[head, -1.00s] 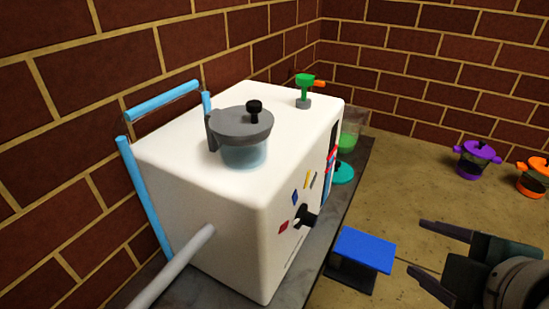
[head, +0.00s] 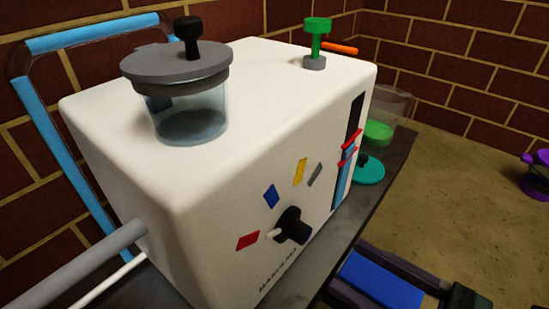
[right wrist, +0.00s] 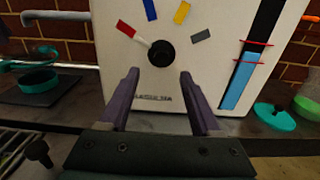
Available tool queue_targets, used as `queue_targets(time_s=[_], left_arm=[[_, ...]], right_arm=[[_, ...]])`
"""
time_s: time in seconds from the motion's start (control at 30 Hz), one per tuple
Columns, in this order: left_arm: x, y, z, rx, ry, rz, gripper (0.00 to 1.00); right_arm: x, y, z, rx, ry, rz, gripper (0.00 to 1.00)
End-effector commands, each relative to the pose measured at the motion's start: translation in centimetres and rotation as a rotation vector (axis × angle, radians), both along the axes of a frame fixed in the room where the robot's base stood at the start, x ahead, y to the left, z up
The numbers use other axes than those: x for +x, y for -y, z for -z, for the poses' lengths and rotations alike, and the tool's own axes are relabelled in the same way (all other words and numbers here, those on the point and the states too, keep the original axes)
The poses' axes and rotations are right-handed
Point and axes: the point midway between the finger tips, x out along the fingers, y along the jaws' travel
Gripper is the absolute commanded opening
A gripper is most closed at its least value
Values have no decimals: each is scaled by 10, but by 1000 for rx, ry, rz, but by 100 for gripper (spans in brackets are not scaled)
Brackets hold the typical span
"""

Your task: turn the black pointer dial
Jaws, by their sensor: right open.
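The black pointer dial (head: 292,226) is on the front of a white machine (head: 150,170). Its pale pointer tip is directed at the red mark (head: 248,240). Blue (head: 270,196), yellow (head: 300,171) and grey (head: 314,174) marks follow along an arc. My right gripper (head: 345,265) is open, low and to the right of the dial in the head view. In the right wrist view, the dial (right wrist: 162,53) shows just beyond and between the open fingertips (right wrist: 159,75), apart from them. My left gripper is not in view.
A lidded clear jar (head: 188,115) and a green-topped knob (head: 317,40) are on the machine's top. A grey pipe (head: 75,268) sticks out at its left. A teal lid (head: 368,170) lies beside it.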

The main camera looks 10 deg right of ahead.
Motion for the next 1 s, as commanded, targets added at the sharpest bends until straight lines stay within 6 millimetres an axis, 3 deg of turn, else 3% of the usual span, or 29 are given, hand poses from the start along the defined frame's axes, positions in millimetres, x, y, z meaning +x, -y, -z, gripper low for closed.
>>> queue_targets(time_s=[0.33,0.73,1.0], left_arm=[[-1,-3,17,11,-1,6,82],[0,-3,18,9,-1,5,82],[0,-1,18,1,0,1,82]], right_arm=[[49,-38,1,3,2,1,64],[58,-45,-1,3,-1,2,64],[58,-45,0,3,-1,2,36]])
